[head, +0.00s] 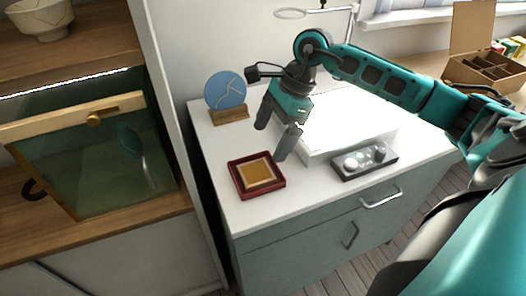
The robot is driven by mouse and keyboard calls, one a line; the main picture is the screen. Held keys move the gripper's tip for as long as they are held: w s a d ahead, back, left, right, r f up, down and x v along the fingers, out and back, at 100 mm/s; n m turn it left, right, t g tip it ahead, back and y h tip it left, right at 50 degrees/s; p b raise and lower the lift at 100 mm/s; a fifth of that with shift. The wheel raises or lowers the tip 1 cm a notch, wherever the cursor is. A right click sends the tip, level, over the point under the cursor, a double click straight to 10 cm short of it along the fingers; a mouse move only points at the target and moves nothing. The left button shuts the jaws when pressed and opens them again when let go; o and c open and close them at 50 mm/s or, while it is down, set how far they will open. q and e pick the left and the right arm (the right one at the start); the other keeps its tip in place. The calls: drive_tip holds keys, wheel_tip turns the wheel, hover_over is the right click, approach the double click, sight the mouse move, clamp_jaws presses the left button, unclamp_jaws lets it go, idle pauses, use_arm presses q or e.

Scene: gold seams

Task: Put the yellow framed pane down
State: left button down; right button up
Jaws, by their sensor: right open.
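The yellow framed pane (257,173) is a flat amber square with a pale frame. It lies in a dark red square tray (239,190) on the white cabinet top (222,150). My right gripper (270,142) is above and behind the tray, pointing down. Its two dark fingers are apart with nothing between them. The pane is clear of the fingers. My left gripper is out of view.
A blue disc with pale seams (226,90) stands in a wooden holder behind the tray. A white flat box (350,128) and a grey knob unit (364,160) are to the right. A glass-fronted cabinet door (90,150) stands open at left.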

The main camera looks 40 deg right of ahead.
drive_tip(key=shift+v, duration=2.35)
